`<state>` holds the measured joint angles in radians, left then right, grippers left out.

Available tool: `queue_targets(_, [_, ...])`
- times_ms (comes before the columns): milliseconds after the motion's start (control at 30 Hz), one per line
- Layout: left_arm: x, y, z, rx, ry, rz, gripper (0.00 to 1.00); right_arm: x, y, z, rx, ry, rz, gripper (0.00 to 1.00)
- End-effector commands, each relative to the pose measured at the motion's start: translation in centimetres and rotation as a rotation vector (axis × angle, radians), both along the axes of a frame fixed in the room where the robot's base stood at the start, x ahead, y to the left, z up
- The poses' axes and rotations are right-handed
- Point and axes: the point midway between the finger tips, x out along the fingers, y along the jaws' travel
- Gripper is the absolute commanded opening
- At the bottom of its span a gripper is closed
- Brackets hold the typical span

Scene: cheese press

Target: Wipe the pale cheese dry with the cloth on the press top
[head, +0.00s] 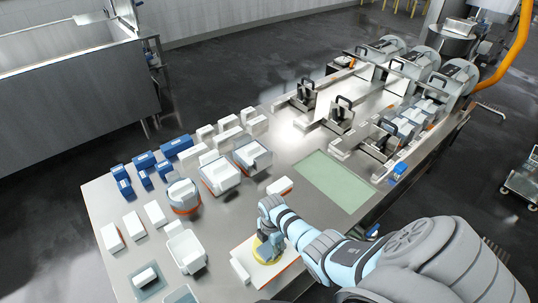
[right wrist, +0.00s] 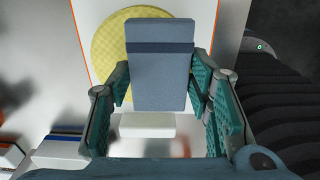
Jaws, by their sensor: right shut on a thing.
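My right gripper (head: 268,242) is over a round yellow cheese (head: 258,255) near the front of the table. In the right wrist view the gripper (right wrist: 162,88) is shut on a blue-grey folded cloth (right wrist: 160,75) with a darker band across it. The cloth covers much of the round cheese (right wrist: 108,45), which has a textured top. The cheese lies on a white board (right wrist: 200,25) with orange edges. Whether the cloth touches the cheese I cannot tell. A small white block (right wrist: 147,125) shows below the cloth. My left gripper is not in view.
White blocks (head: 111,237), blue boxes (head: 122,180) and white tubs (head: 186,250) crowd the steel table's left half. A green mat (head: 325,180) lies clear right of centre. Presses with black handles (head: 340,118) stand farther back.

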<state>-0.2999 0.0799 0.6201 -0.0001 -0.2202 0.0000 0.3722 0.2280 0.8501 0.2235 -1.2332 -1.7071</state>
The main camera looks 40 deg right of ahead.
Motion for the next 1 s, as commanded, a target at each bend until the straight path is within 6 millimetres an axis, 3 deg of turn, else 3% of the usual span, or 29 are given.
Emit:
queue_targets(233, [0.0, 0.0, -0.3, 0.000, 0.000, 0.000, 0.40, 0.1, 0.0, 0.5, 0.000, -0.003, 0.000, 0.18])
queue_targets(533, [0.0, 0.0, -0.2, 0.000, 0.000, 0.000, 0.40, 0.1, 0.0, 4.6, -0.001, -0.003, 0.000, 0.18])
queue_targets(1000, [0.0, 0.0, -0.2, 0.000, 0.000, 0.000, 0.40, 0.1, 0.0, 4.9, 0.000, -0.001, 0.000, 0.18])
